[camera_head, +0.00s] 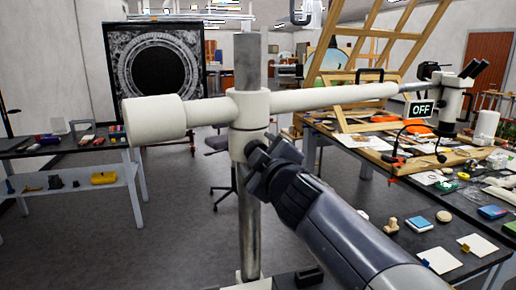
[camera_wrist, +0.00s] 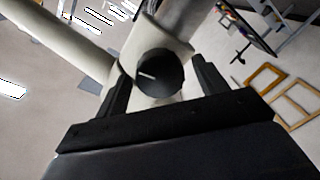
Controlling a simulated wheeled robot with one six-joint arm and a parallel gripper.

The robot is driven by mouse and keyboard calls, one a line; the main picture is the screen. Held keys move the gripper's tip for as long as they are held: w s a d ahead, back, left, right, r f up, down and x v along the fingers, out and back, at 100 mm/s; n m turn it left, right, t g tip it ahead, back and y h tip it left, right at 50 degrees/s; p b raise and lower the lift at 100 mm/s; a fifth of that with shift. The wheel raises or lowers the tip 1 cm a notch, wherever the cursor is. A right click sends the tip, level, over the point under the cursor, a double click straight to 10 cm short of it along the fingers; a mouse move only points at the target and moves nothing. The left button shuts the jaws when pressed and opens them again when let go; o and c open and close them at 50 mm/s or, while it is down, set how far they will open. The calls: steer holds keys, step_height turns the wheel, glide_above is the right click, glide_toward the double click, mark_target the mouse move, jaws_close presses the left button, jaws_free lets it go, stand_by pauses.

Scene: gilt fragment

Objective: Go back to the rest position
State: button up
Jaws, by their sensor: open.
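My gripper (camera_head: 268,163) is at the middle of the head view, at the end of my dark grey arm, close to the collar (camera_head: 249,125) of a boom stand. In the wrist view, the two black fingers of my gripper (camera_wrist: 160,70) are apart. A round black knob (camera_wrist: 158,75) with a white mark shows between them, on the stand's light collar. I cannot tell whether a finger touches the knob.
The stand's metal pole (camera_head: 249,70) and long white boom (camera_head: 315,98) cross the space before me. The boom reaches toward a microscope (camera_head: 452,100) by a cluttered right table (camera_head: 495,262). A left table (camera_head: 70,148) holds small items. Open floor (camera_head: 185,220) lies between.

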steer(key=shift+m+b, duration=0.5)
steer(key=shift+m, duration=3.1)
